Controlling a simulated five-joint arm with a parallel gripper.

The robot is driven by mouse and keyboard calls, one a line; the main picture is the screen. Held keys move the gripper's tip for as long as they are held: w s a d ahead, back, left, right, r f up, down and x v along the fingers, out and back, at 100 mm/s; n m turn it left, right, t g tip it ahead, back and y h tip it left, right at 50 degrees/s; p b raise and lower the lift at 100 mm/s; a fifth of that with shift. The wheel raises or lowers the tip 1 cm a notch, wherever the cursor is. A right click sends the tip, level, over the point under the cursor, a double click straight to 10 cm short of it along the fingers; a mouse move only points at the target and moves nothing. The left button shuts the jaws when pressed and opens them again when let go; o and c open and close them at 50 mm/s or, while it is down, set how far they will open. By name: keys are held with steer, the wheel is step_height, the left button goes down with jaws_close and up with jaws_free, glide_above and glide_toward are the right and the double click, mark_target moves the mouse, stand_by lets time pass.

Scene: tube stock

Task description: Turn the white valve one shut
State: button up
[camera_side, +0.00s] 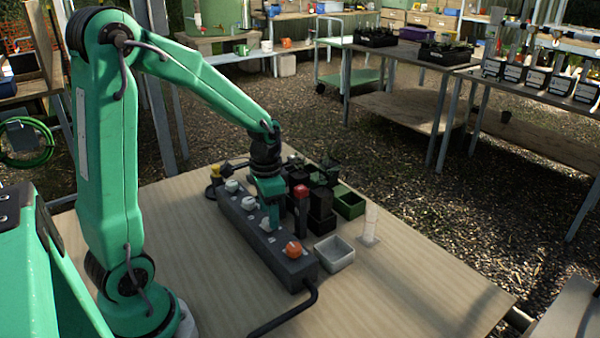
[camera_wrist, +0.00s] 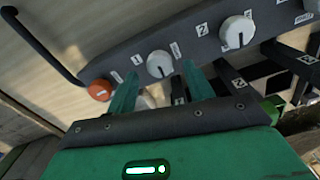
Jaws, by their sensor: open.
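The white valve one (camera_wrist: 160,64) is a round knob with a dark pointer line, on a dark valve block (camera_wrist: 130,65) beside a label that looks like 1. In the wrist view it lies between the tips of my gripper (camera_wrist: 161,72), whose two green fingers are apart on either side of it. I cannot tell whether they touch it.
An orange knob (camera_side: 292,249) sits at the block's near end, and white knobs (camera_side: 249,203) sit farther along. Dark pots, a red-topped post (camera_side: 300,191), a grey tray (camera_side: 334,253) and a clear upright tube (camera_side: 370,223) stand right of the block.

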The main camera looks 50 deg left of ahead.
steer(key=shift+r, duration=2.95)
steer(key=shift+d+r, duration=0.1)
steer(key=s+d+r+n+t, duration=0.2)
steer(key=s+d+r+t, duration=0.3)
steer(key=s+d+r, duration=0.3)
steer(key=shift+s+d+r+t, duration=0.15)
steer(key=shift+s+d+t, duration=0.2)
steer(key=shift+s, duration=0.8)
steer(key=shift+w+n, duration=0.1)
steer(key=shift+n, duration=0.2)
